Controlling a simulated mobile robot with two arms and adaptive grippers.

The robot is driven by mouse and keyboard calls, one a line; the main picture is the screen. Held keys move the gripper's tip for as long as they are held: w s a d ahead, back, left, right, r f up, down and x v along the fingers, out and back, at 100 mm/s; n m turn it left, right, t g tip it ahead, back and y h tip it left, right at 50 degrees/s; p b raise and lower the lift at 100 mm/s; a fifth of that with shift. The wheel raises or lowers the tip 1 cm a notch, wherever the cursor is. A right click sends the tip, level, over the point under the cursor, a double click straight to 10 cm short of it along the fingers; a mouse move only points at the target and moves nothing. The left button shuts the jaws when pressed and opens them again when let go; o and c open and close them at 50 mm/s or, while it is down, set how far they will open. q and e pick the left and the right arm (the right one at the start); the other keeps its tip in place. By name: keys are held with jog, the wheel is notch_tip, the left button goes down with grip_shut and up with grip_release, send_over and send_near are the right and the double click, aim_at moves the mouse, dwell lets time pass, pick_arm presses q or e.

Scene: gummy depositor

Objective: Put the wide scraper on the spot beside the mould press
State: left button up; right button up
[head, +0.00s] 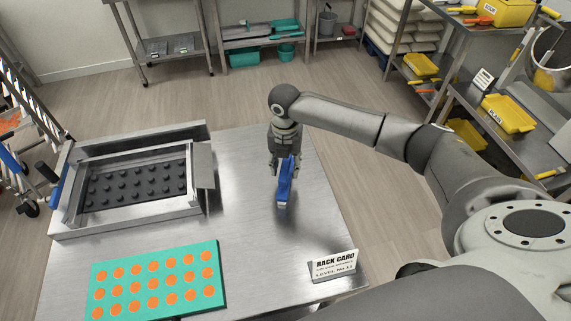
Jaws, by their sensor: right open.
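The wide scraper (284,190) is blue with a pale edge at its lower end. It is at the steel table top, right of the mould press. My right gripper (284,168) is open at the scraper's upper part, with the fingers close around or beside it; I cannot tell whether they touch it. The gripper partly hides the scraper's top. The mould press (128,226) is a metal frame on the table's left, holding a dark studded plate (135,187). My left gripper is not in view.
A teal mould (222,300) with orange rounds lies at the table's front left. A rack card (334,265) stands at the front right. Bare table (255,250) lies around the scraper. Shelves with yellow bins (509,113) stand at the right, beyond the floor.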

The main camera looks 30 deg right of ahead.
jog(key=shift+r, duration=0.5)
notch_tip(320, 180, up, 11)
jog(key=b, duration=0.3)
